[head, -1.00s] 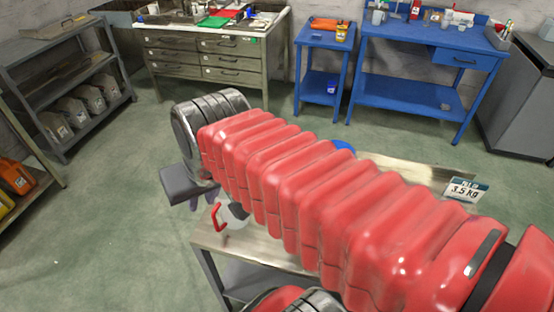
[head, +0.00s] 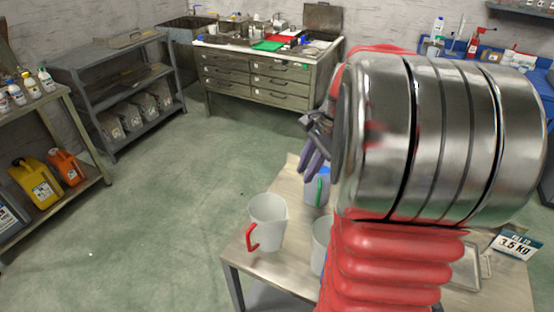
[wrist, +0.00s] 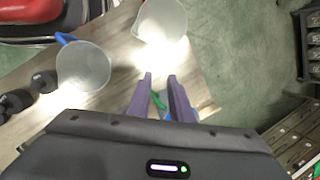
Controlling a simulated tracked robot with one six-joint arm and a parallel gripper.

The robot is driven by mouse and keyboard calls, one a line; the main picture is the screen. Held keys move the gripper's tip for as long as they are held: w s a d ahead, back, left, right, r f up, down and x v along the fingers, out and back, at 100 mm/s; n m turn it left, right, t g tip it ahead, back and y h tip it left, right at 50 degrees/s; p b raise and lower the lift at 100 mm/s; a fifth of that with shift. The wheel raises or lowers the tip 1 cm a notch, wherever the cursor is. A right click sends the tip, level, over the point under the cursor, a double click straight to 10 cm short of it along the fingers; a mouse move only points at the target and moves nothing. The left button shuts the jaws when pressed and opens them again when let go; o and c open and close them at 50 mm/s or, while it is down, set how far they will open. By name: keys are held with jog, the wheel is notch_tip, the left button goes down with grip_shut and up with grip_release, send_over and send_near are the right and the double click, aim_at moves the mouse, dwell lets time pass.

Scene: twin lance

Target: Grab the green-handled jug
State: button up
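The green-handled jug (head: 310,194) stands on the bench, partly hidden by my arm, with its green handle facing the viewer and some blue near its top. My gripper (head: 308,170) is just above and left of it, purple fingers pointing down. In the wrist view my gripper (wrist: 160,76) has its fingers apart. A strip of the green handle (wrist: 157,101) shows in the gap between them; I cannot tell if it is between the fingers or below them. The jug's body is hidden there.
A red-handled jug (head: 268,220) stands near the bench's left corner. Another jug (head: 320,246) is partly behind my arm. In the wrist view a blue-handled jug (wrist: 84,66) is at left and another jug (wrist: 160,18) at the top. The bench (head: 240,262) has a sign at right.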

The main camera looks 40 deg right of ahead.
jog(key=s+d+f+m, duration=0.1)
jog(key=d+f+m, duration=0.2)
jog(key=d, duration=0.3)
jog(key=s+d+f+m+y, duration=0.1)
jog(key=s+d+f+m, duration=0.1)
jog(key=d+m, duration=0.2)
jog(key=shift+d+f+t, duration=0.4)
jog(key=shift+d, duration=0.85)
jog(key=x, duration=0.8)
jog(key=shift+a+f, duration=0.25)
jog(key=shift+f, duration=0.1)
jog(key=shift+w+x, duration=0.1)
jog(key=shift+x, duration=1.15)
jog(key=shift+w+x, duration=0.15)
jog(key=shift+x, duration=1.1)
jog(key=shift+a, duration=0.1)
jog(key=shift+c, duration=0.4)
